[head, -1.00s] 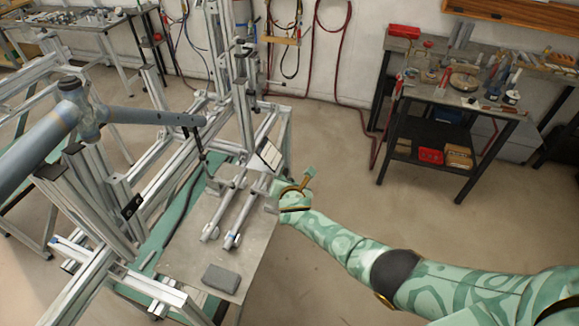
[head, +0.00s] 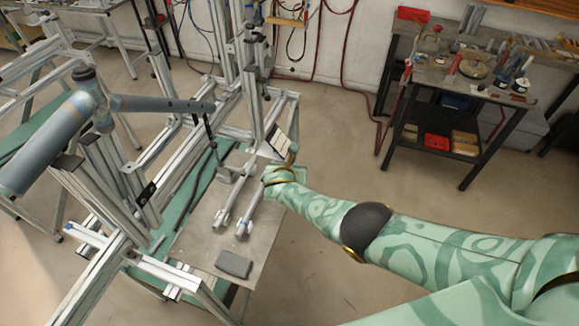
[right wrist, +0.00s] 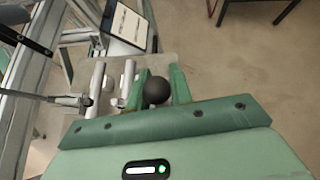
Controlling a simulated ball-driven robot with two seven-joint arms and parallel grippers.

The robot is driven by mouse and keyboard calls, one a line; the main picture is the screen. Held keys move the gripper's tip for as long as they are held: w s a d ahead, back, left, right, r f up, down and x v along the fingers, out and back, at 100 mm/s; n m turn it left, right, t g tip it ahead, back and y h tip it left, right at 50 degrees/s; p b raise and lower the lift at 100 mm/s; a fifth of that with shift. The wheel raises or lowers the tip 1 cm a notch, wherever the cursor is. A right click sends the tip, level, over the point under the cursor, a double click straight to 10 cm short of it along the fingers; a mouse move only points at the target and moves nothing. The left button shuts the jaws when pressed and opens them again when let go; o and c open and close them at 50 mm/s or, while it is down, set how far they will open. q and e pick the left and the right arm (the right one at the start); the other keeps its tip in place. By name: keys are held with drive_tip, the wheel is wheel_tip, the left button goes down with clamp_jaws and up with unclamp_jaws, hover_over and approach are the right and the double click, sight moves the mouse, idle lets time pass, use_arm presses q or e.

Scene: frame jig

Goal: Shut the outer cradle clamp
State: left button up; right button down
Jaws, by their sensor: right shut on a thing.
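My right gripper (head: 277,171) is beside the far part of two pale grey tubes (head: 242,212) lying side by side over a metal plate. In the right wrist view, the fingers (right wrist: 159,92) stand on both sides of a round black knob (right wrist: 155,91) and are shut on it. The knob appears to be the clamp's handle end. The rest of the clamp is hidden behind the gripper, so I cannot tell its angle. The tubes also show left of the fingers in the wrist view (right wrist: 97,85). My left gripper is out of view.
The blue-grey frame tube (head: 48,142) and aluminium jig posts (head: 110,185) fill the left. A dark grey block (head: 234,264) lies on the plate's near end. A white panel (head: 278,142) stands just beyond my gripper. The floor on the right is clear up to the tool bench.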

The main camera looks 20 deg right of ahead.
drive_tip(key=shift+w+r, duration=0.15)
drive_tip(key=c, duration=1.5)
unclamp_jaws()
drive_tip(key=shift+a, duration=0.1)
drive_tip(key=p+v, duration=0.8)
drive_tip(key=v, duration=0.8)
